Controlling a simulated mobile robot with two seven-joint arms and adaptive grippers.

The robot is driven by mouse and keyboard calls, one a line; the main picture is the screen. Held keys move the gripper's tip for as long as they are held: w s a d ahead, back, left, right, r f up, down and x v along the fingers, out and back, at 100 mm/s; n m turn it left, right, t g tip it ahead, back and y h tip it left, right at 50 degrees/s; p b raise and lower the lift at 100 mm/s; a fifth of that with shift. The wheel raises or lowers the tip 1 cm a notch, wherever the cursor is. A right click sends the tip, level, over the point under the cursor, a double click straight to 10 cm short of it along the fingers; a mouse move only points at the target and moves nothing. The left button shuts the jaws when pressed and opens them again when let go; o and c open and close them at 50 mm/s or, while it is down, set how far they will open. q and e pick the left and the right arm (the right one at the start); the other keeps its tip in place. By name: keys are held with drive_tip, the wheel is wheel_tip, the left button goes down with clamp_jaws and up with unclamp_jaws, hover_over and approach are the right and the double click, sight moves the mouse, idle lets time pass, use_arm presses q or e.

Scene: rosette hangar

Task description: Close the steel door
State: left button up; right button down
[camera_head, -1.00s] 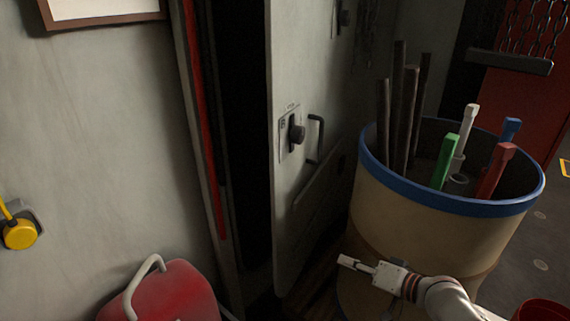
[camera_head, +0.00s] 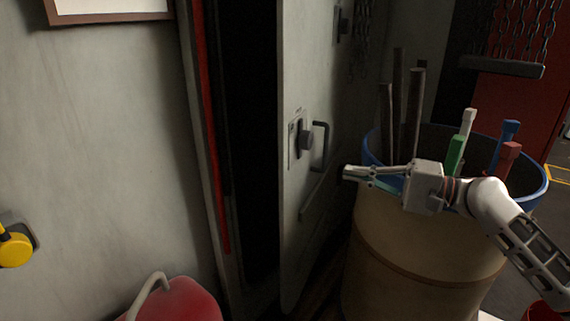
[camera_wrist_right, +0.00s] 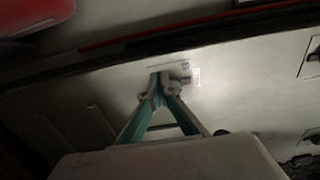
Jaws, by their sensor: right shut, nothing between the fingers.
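The steel door (camera_head: 312,80) is a grey-white panel that stands ajar, with a dark gap between it and the red-edged frame (camera_head: 214,150) at its left. On the door are a dark knob on a plate (camera_head: 304,138) and a bar handle (camera_head: 325,147). My right gripper (camera_head: 347,172) is shut and empty. It is to the right of the handle and in front of the barrel, apparently apart from the door. In the right wrist view the shut fingertips (camera_wrist_right: 160,71) overlap the knob plate area of the door (camera_wrist_right: 240,95). My left gripper is not in view.
A large beige barrel (camera_head: 420,240) with a blue rim holds dark posts and coloured bars, right beside my right arm. A red container (camera_head: 185,302) with a pale handle stands at the lower left. A yellow round thing (camera_head: 15,249) hangs on the left wall. Chains hang at the upper right.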

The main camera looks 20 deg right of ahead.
drive_tip(key=p, duration=0.2)
approach(284, 159)
drive_tip(key=x, duration=0.5)
drive_tip(key=shift+x, duration=0.8)
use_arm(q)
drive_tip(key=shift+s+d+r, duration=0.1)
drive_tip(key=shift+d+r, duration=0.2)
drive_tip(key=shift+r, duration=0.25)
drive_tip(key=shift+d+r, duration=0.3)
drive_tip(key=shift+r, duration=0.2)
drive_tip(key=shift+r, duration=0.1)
use_arm(e)
drive_tip(key=shift+w, duration=0.1)
